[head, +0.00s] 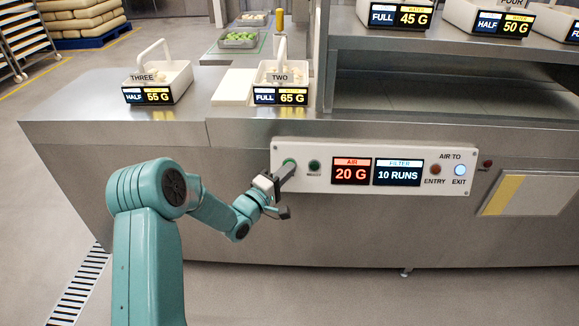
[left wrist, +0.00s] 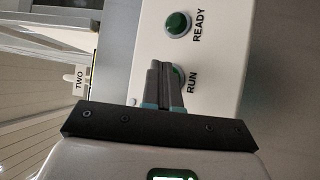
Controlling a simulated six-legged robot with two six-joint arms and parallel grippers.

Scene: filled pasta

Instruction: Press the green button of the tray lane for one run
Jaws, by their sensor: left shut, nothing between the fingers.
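The white control panel (head: 375,190) is on the front of the steel counter. Its green button (head: 289,162) is at the panel's left end, and it shows partly behind my fingers in the left wrist view (left wrist: 179,72), beside the word RUN. My left gripper (head: 288,168) is shut and empty, with its fingertips at this button and covering part of it. I cannot tell whether they touch it. A dark green READY light (head: 314,165) sits right of the button and also shows in the left wrist view (left wrist: 177,24). My right gripper is in neither view.
The panel displays read AIR 20 G (head: 351,172) and FILTER 10 RUNS (head: 398,173). Tray THREE (head: 178,80) and tray TWO (head: 290,72) stand on the counter above.

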